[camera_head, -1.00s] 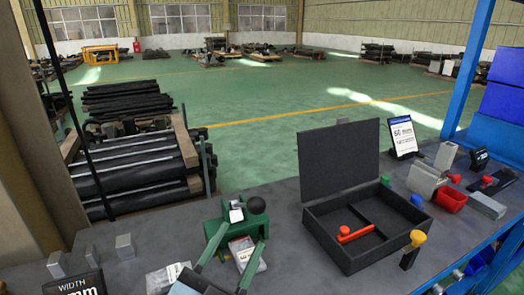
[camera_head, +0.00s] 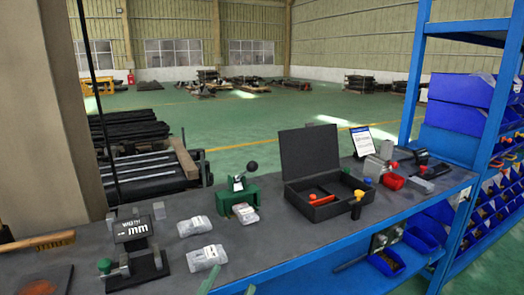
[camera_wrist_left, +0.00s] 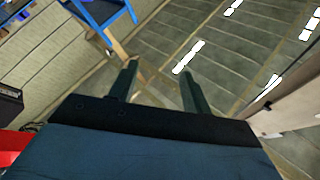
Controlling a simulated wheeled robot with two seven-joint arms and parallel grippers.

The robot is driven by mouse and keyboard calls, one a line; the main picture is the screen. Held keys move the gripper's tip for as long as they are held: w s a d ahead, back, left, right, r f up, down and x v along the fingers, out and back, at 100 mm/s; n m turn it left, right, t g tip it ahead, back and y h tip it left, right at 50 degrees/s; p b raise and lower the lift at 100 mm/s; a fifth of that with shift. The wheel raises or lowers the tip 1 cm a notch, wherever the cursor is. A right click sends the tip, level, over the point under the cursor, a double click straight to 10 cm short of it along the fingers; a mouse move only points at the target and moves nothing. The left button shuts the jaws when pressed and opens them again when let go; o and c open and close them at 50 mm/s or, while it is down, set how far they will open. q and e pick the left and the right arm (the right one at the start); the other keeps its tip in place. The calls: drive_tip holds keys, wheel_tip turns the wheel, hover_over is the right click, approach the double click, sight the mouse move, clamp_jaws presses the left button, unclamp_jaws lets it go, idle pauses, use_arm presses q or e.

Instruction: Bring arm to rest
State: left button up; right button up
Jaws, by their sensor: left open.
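My left gripper (camera_head: 229,284) shows only by its green finger ends at the bottom edge of the head view, in front of the workbench. In the left wrist view its two fingers (camera_wrist_left: 158,70) stand apart with nothing between them, so it is open and empty. Beyond the fingers that view shows floor. The grey workbench (camera_head: 300,233) lies beyond the gripper in the head view. My right gripper is not in view.
On the bench stand a green fixture with a black ball (camera_head: 238,197), an open black case (camera_head: 311,160), a width display (camera_head: 131,229) and clear bags (camera_head: 206,257). A blue shelf frame (camera_head: 414,75) rises at the right. A yellow-tipped tool (camera_head: 357,205) stands near the front edge.

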use_arm(q)
drive_tip(key=w+a+f+n+g+y, duration=0.1)
drive_tip(key=w+f+g+y, duration=0.1)
drive_tip(key=f, duration=1)
drive_tip(key=w+a+f+n+g+y, duration=0.1)
drive_tip(key=w+f+g+y, duration=0.15)
drive_tip(key=f, duration=0.85)
drive_tip(key=s+a+f+n+g+y, duration=0.1)
drive_tip(key=s+a+f+g, duration=0.15)
drive_tip(key=f, duration=0.65)
drive_tip(key=s+a+f+n+g+y, duration=0.1)
drive_tip(key=s+a+f+g, duration=0.15)
drive_tip(key=f, duration=0.65)
drive_tip(key=s+a+f+n+g+y, duration=0.1)
drive_tip(key=s+a+f+g, duration=0.1)
drive_tip(key=s+a+f, duration=0.35)
drive_tip(key=s+a+f+n+g+y, duration=0.1)
drive_tip(key=s+a+f+g, duration=0.1)
drive_tip(key=s+f, duration=0.55)
drive_tip(key=s+a+f+n+g+y, duration=0.1)
drive_tip(key=s+a+f+g, duration=0.2)
drive_tip(key=s, duration=0.7)
drive_tip(key=s+a+f+n+g+y, duration=0.1)
drive_tip(key=s+a+f+g, duration=0.2)
drive_tip(key=s+a+f, duration=0.3)
drive_tip(key=s, duration=0.4)
drive_tip(key=shift+s, duration=0.15)
drive_tip(key=shift+f, duration=0.1)
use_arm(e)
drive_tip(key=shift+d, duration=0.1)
